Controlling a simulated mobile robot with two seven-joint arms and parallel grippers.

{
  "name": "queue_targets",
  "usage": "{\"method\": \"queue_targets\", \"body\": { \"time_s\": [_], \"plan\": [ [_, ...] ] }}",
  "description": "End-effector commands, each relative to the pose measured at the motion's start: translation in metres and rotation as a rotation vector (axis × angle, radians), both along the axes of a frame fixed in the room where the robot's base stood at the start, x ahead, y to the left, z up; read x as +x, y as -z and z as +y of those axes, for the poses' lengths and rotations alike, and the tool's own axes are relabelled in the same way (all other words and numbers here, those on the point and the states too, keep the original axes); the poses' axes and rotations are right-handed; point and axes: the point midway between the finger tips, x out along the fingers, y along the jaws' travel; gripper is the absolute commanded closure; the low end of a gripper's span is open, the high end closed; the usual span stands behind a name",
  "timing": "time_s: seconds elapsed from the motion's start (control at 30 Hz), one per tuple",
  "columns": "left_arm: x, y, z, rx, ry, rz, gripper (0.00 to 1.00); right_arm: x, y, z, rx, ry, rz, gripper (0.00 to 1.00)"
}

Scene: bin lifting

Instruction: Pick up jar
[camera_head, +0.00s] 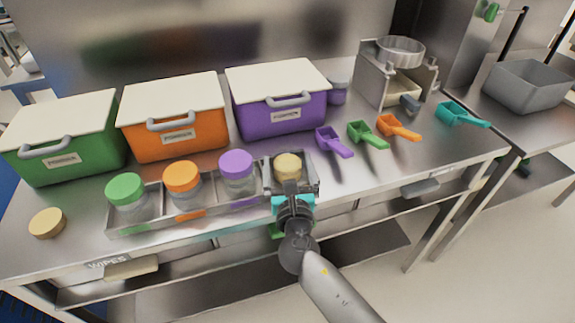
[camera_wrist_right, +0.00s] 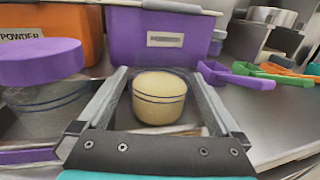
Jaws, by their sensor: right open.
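A small beige jar (camera_head: 288,163) stands at the right end of the metal tray (camera_head: 110,226). In the right wrist view the beige jar (camera_wrist_right: 160,95) is upright between the two fingers. My right gripper (camera_head: 291,172) is open, with one finger on each side of that jar and gaps visible beside it. Jars with a green lid (camera_head: 125,189), an orange lid (camera_head: 182,177) and a purple lid (camera_head: 237,165) stand left of it in the tray. My left gripper is not in view.
Green (camera_head: 62,140), orange (camera_head: 172,117) and purple (camera_head: 275,98) bins stand behind the tray. Several coloured scoops, including a purple one (camera_head: 333,143), lie to the right. A beige lid-like disc (camera_head: 47,223) lies at the table's left. Bare table shows at the right front.

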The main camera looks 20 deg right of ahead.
Motion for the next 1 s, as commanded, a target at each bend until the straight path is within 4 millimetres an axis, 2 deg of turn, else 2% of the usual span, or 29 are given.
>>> {"method": "queue_targets", "body": {
  "time_s": [0.2,1.0],
  "plan": [
    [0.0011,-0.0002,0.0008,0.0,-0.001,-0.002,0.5,0.0005,-0.0002,0.0,0.0,0.0,0.0,0.0],
    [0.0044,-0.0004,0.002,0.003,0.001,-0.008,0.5,0.0001,-0.0001,0.0,0.001,-0.001,0.0,0.9]
  ]
}}
